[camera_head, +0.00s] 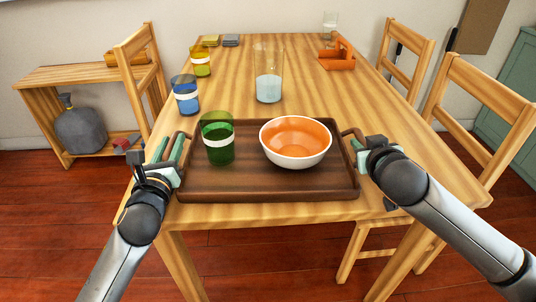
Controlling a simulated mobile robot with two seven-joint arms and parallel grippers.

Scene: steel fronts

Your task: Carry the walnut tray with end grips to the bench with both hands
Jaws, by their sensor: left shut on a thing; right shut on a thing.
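The walnut tray (262,186) is dark brown with a grip at each end and is at the near end of the wooden table. A green glass with a white band (217,140) and a white bowl with an orange inside (296,142) stand on it. My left gripper (173,150) is shut on the tray's left end grip. My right gripper (358,145) is shut on the tray's right end grip. I cannot tell whether the tray touches the tabletop. A low wooden bench (85,75) with a lower shelf stands at the left by the wall.
On the table (320,95) stand a blue glass (186,96), a yellow glass (201,61), a tall clear glass (268,75) and an orange caddy (338,55). Chairs stand at the left (138,85) and right (490,115). A grey jug (80,130) is on the bench's lower shelf.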

